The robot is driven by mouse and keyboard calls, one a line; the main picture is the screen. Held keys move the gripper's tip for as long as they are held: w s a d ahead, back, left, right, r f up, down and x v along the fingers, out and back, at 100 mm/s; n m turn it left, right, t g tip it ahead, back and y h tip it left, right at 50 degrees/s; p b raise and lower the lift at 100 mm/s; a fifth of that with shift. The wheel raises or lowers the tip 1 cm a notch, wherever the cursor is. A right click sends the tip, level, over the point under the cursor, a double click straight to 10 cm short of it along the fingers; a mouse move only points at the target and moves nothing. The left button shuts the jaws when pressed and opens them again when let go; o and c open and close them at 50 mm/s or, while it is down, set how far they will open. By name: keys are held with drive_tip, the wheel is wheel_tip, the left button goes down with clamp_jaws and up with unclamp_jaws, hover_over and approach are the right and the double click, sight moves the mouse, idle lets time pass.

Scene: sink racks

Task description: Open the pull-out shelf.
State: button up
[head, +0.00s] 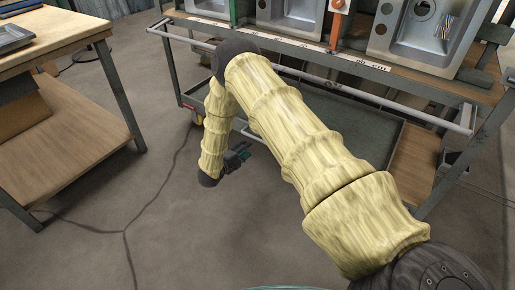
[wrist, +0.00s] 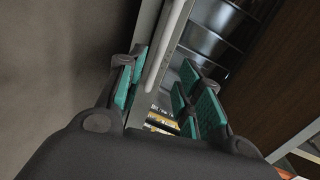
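The lower tray-like shelf (head: 368,122) of the sink rack is dark with a raised rim, in the head view. My arm covers much of its front, so I cannot tell how far out it stands. My gripper (head: 238,158) is low in front of its left part. In the wrist view, my gripper (wrist: 163,95) is open, with teal pads on both sides. A pale grey bar like a handle (wrist: 166,48) runs between the two fingers, nearer the left one. I see no clear contact with it.
A long grey rail (head: 420,116) runs along the rack's front above the shelf. Steel sinks (head: 412,42) sit on top. A wooden workbench (head: 50,38) stands at left. Yellow labelled items (wrist: 160,124) show beyond my fingers.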

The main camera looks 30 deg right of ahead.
drive_tip(key=shift+m, duration=0.4)
drive_tip(key=shift+b+x, duration=2.45)
drive_tip(key=shift+x, duration=3.25)
drive_tip(key=shift+r, duration=0.15)
